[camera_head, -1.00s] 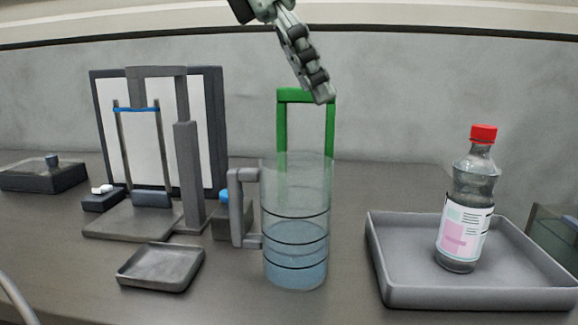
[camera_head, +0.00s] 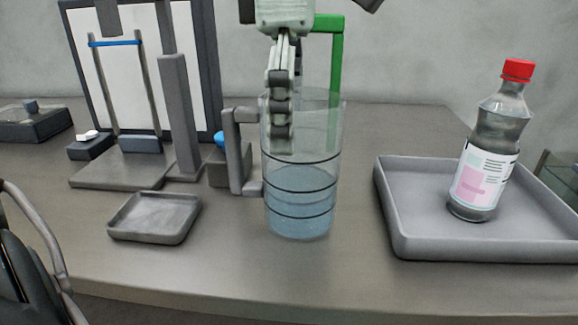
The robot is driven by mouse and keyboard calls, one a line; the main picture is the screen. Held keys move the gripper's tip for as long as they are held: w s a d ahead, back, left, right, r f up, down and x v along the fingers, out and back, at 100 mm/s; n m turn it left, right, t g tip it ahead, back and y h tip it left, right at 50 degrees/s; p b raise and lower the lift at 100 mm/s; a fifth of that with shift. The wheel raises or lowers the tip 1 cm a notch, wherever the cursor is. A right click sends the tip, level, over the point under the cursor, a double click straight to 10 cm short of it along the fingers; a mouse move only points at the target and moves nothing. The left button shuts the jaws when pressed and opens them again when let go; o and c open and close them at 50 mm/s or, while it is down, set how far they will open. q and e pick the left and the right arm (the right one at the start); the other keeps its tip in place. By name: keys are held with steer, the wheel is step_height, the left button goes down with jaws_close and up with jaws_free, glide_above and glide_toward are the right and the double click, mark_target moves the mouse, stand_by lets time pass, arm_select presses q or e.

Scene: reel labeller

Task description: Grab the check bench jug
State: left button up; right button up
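The check bench jug (camera_head: 300,205) is a clear upright cylinder with dark ring lines, a grey handle on its left side and bluish liquid in its lower part. It stands on the bench. My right gripper (camera_head: 281,145) comes down from the top, with its fingers seen edge-on and overlapping the upper left part of the jug. I cannot tell whether the fingers are in front of the jug's wall or inside its rim, nor how far apart they are.
A grey tray (camera_head: 408,247) on the right holds a red-capped bottle (camera_head: 485,150). A small grey dish (camera_head: 153,218) lies left of the jug. A grey stand (camera_head: 180,110) with a white panel is behind it. A green frame (camera_head: 337,60) rises behind the jug. The bench front is clear.

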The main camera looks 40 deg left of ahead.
arm_select(q)
step_height(320, 180, down, 4)
steer(key=shift+f, duration=0.1)
steer(key=shift+c, duration=0.6)
steer(key=shift+s, duration=0.1)
steer(key=c, duration=1.3)
